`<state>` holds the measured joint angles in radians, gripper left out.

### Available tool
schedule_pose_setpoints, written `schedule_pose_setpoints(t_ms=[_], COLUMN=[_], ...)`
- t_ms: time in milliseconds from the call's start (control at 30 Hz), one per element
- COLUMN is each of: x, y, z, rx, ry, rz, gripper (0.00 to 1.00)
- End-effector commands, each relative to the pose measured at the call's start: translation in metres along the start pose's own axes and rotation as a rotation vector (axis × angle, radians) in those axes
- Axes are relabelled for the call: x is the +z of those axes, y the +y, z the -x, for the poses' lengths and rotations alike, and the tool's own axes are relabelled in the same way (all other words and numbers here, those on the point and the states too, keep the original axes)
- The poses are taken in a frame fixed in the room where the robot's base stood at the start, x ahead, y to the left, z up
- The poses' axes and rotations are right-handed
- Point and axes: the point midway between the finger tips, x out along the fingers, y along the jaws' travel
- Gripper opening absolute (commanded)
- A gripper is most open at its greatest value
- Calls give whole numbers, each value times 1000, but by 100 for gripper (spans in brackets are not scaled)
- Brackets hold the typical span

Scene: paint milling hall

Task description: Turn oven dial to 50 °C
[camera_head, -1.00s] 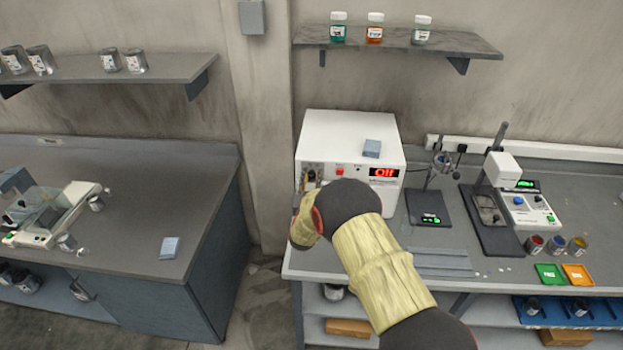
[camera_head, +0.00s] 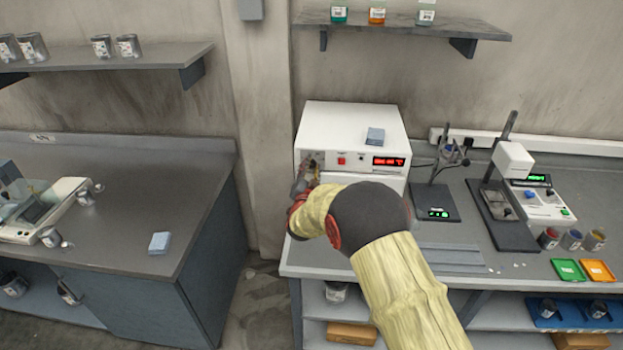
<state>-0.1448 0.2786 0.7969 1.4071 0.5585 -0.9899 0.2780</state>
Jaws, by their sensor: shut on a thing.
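The white oven (camera_head: 350,125) stands on the bench at the back, its front panel facing me. A red display (camera_head: 388,161) on the panel is lit, but its small characters are too blurred to read. A red switch (camera_head: 341,160) sits left of the display. The dial is at the panel's left end, mostly hidden behind my gripper. My gripper (camera_head: 312,168) is at that end of the panel, shut on the dial. My arm covers the oven's lower left front.
A stand with a green display (camera_head: 438,213) is right of the oven. Small jars and green and orange trays (camera_head: 568,270) sit further right. Grey strips (camera_head: 450,257) lie on the bench front.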

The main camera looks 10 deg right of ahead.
Motion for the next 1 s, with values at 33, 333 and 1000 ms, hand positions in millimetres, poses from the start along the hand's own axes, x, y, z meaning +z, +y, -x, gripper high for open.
schedule_pose_setpoints(t_ms=[33,333,1000], x=[5,5,4], y=[3,3,3], z=[0,0,0], rx=[-3,-3,0], ry=[2,1,0], rz=[-43,-328,-947], gripper=[0,0,0])
